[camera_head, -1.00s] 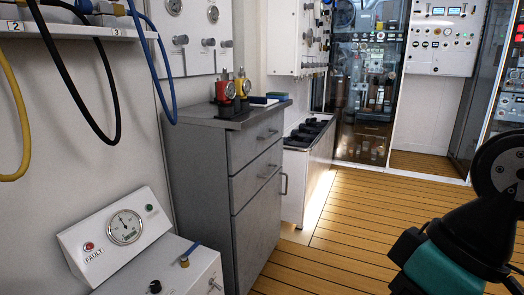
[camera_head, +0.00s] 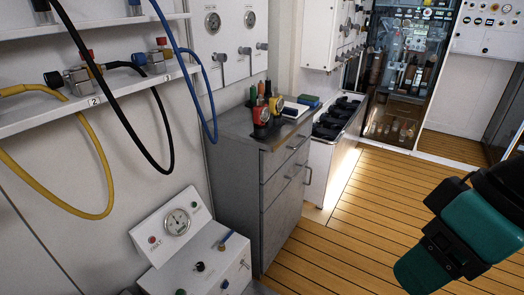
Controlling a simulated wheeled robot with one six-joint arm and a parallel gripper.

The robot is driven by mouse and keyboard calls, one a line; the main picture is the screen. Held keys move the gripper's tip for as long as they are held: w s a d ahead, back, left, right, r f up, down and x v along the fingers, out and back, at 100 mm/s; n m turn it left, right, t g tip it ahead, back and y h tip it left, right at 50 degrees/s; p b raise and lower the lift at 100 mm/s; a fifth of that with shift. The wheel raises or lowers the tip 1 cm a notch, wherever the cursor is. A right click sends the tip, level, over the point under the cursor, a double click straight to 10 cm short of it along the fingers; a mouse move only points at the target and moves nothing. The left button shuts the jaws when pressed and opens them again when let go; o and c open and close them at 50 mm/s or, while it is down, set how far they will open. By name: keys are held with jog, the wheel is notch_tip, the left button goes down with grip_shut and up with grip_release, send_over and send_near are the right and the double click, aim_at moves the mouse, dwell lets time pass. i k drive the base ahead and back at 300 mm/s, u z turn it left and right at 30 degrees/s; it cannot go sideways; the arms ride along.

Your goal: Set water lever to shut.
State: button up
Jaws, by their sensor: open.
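A white fill panel box (camera_head: 212,262) stands low at the bottom centre. A small lever with a blue handle (camera_head: 226,236) on a brass fitting rises from its top, its handle tilted up to the right. No label for it can be read, so I cannot tell from here whether it is the water lever or how it is set. My gripper is not in view; only a teal and black part of my arm shows at the right, apart from the panel.
A grey drawer cabinet (camera_head: 240,180) stands right behind the panel, with red and yellow gauges on top. A shelf (camera_head: 100,97) with yellow, black and blue hoses hangs at the left, above the panel. The wooden floor (camera_head: 380,200) to the right is clear.

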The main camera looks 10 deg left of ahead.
aim_at(221, 243)
jog(key=u, duration=0.25)
jog(key=k, duration=0.3)
jog(key=z, duration=0.45)
jog(key=i, duration=0.6)
jog(key=u, duration=0.85)
jog(key=i, duration=0.35)
jog(key=u, duration=0.4)
